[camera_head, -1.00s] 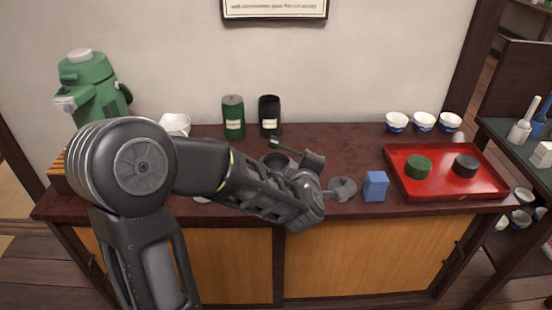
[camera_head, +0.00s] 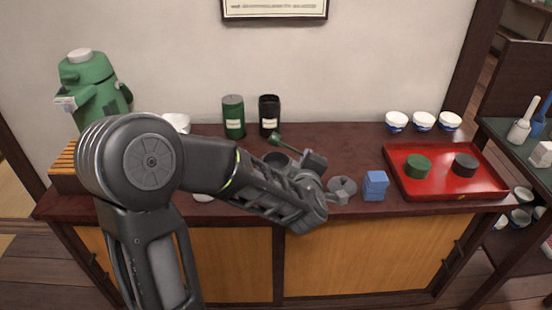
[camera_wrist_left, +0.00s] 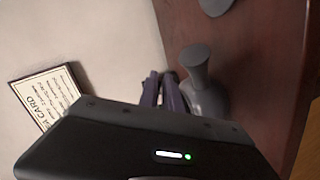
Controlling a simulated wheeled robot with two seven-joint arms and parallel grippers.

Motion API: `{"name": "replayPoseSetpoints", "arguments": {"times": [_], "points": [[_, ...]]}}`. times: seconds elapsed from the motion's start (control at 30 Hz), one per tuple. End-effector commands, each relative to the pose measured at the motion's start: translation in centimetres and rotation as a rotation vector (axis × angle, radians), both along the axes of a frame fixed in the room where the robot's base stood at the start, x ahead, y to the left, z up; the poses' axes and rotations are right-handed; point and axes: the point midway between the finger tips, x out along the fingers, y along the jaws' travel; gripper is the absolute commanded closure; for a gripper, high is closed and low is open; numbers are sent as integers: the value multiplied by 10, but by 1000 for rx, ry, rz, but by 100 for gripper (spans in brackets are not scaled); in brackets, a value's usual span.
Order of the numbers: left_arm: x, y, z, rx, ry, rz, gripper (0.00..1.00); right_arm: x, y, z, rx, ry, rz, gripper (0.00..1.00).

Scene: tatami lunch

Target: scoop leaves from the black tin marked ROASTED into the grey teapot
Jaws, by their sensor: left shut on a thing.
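The black tin (camera_head: 269,116) stands upright at the back of the counter, its top apparently open and its label too small to read. The grey teapot (camera_head: 277,158) is in front of it, partly hidden by my left arm. In the left wrist view a grey body with a flared neck (camera_wrist_left: 197,72), apparently the teapot, is just right of the fingers. My left gripper (camera_head: 306,157) is shut on a green scoop (camera_head: 275,140), whose end points left, in front of the tin and near the teapot. Whether it holds leaves cannot be told. My right gripper is out of view.
A green tin (camera_head: 233,117) stands left of the black one. A grey lid (camera_head: 342,184) and a blue box (camera_head: 375,186) lie right of my gripper. A red tray (camera_head: 440,190) holds a green and a black lid. White cups (camera_head: 423,121) stand behind it.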

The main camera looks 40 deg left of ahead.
Motion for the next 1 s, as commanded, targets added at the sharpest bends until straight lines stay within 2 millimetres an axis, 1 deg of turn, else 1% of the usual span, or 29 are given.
{"name": "replayPoseSetpoints", "arguments": {"times": [0.07,0.13,0.17,0.23,0.27,0.3,0.33,0.43,1.0], "points": [[0,0,0,2,1,0,100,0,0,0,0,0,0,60],[0,2,-3,-45,-19,2,100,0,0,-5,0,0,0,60],[-1,2,-5,-94,-41,3,100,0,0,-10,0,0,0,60],[-2,6,-13,-253,-106,5,100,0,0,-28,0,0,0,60],[-3,7,-6,-317,-133,3,100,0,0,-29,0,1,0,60],[-3,7,6,-380,-157,0,100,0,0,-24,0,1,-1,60],[-3,7,7,-411,-165,-1,100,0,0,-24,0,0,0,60],[-2,5,7,-424,-164,-4,100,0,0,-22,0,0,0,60],[-2,5,8,-427,-168,-4,100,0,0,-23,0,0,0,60]]}}
